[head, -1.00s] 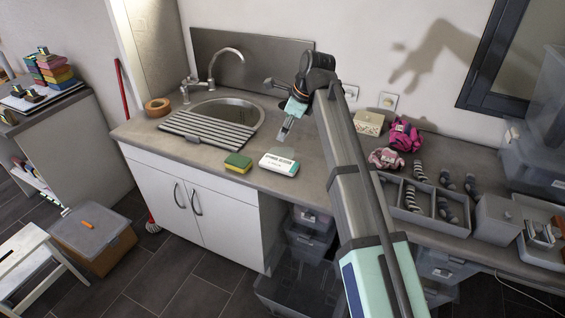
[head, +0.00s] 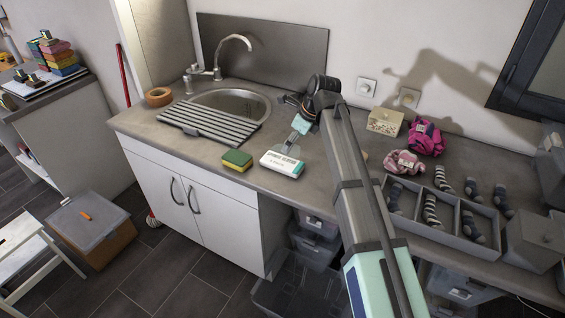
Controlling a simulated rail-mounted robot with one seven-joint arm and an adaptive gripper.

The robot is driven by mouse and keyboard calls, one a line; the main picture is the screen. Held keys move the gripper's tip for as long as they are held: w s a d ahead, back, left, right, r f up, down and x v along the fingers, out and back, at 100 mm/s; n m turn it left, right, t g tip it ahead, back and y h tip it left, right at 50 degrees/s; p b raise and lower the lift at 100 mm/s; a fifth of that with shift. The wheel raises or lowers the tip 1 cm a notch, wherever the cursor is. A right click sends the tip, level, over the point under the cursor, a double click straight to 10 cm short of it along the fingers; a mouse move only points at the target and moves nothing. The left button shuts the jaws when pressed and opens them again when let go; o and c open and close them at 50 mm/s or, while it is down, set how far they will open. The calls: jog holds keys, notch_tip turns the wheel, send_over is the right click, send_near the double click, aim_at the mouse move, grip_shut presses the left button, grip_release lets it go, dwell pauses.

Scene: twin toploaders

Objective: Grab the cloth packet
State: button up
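The cloth packet (head: 282,164) is a white and teal block with printed lettering. It lies flat on the grey counter (head: 205,162), right of the sponge, near the front edge. My gripper (head: 291,138) hangs just above and behind the packet, pointing down toward it. The fingertips are small and pale here, and I cannot tell whether they are apart or closed. I also cannot tell whether they touch the packet.
A yellow and green sponge (head: 237,161) lies just left of the packet. The sink (head: 240,105) with a slatted drainer (head: 205,124) is behind. A divided sock tray (head: 455,241), pink cloths (head: 425,138) and a small box (head: 384,121) stand right. Bare counter surrounds the packet's front.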

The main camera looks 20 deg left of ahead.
send_over(283, 161)
jog(key=d, duration=0.2)
notch_tip(283, 161, down, 4)
jog(key=shift+s+f+p, duration=0.15)
jog(key=shift+f+p, duration=0.1)
jog(key=shift+p, duration=0.1)
jog(key=shift+p+x, duration=0.95)
jog(key=shift+x, duration=1.65)
jog(key=shift+s+d, duration=0.1)
jog(key=shift+s, duration=0.05)
jog(key=c, duration=1.2)
